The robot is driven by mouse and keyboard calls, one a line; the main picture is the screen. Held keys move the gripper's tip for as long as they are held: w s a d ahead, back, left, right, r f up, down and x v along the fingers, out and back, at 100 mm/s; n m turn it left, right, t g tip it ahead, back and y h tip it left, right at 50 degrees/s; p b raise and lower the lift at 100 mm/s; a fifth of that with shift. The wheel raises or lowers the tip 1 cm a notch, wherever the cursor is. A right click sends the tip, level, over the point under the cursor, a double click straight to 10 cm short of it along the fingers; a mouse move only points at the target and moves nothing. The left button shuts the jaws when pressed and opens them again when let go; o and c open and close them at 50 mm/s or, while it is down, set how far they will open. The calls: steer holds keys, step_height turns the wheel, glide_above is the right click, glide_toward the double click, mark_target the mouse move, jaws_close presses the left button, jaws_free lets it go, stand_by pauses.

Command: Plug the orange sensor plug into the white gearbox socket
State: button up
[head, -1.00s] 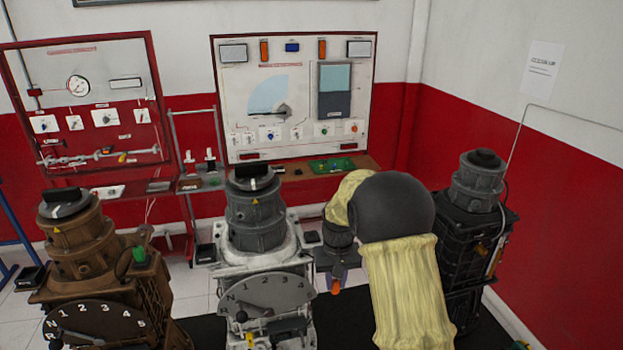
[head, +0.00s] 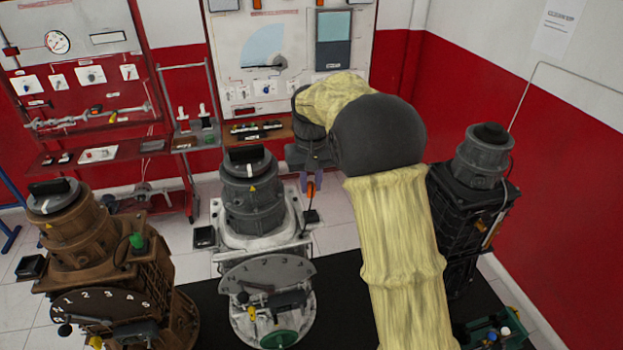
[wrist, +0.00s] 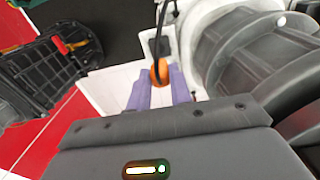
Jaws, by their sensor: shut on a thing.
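My gripper (head: 311,184) has purple fingers and is shut on the orange sensor plug (head: 311,191). It is held at the right of the white gearbox (head: 285,238), near the gearbox's upper part. In the wrist view the orange plug (wrist: 158,73) sits between the purple fingertips (wrist: 157,92), with a dark cable running up from it. The white gearbox (wrist: 190,22) is right beside and beneath them. I cannot make out the socket, nor whether the plug touches the gearbox.
A brown gearbox (head: 150,265) stands at the left and a black gearbox (head: 455,215) at the right. A green object (head: 485,330) lies at the lower right. Wall panels and a shelf (head: 262,136) are behind. Dark mat (head: 345,285) shows between the gearboxes.

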mark_target(311, 196)
steer(key=shift+f, duration=0.1)
steer(key=shift+f+b, duration=1.25)
steer(key=shift+f, duration=0.25)
steer(key=shift+w+d+f+b, duration=0.1)
steer(key=shift+w+f+b, duration=0.15)
steer(key=shift+f+b, duration=0.65)
steer(key=shift+f, duration=0.35)
steer(key=shift+s+f, duration=0.1)
steer(key=shift+s, duration=0.2)
steer(key=shift+w, duration=0.2)
steer(key=shift+s, duration=0.1)
steer(key=shift+s, duration=0.1)
